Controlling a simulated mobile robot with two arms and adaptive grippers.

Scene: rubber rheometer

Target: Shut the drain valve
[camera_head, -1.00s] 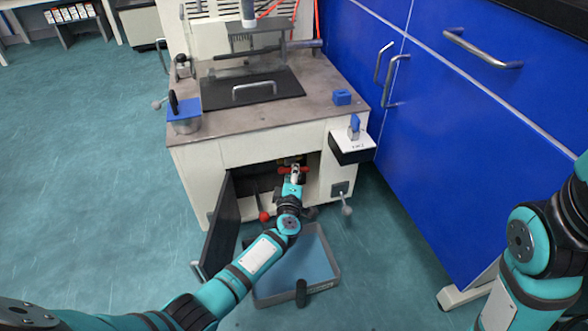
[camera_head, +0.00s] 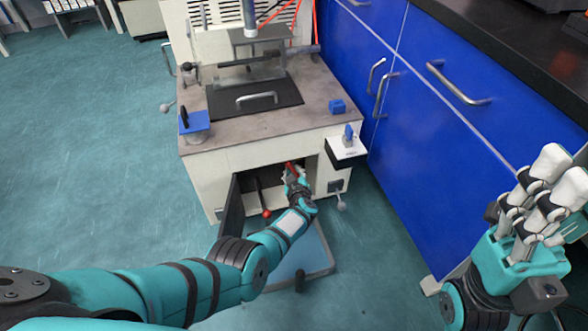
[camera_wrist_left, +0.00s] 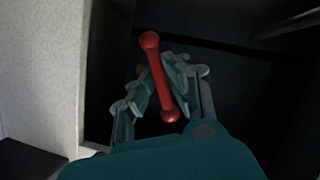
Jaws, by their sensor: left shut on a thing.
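The drain valve's red handle (camera_wrist_left: 160,80) is a bar with round ends. In the left wrist view it runs slightly tilted from upper left to lower right, between the fingers of my left gripper (camera_wrist_left: 163,88). In the head view the handle (camera_head: 290,168) shows as a small red bar inside the open lower compartment of the machine. My left gripper (camera_head: 294,175) is in that opening, shut on the handle. The valve body is mostly hidden by the gripper and shadow. My right gripper (camera_head: 545,200) is raised at the right, empty, with its fingers apart.
The compartment's dark door (camera_head: 233,207) stands open to the left of my arm. A red-knobbed rod (camera_head: 266,212) sticks out beside it. A grey tray (camera_head: 328,262) lies on the floor below. Blue cabinets (camera_head: 440,150) stand close on the right.

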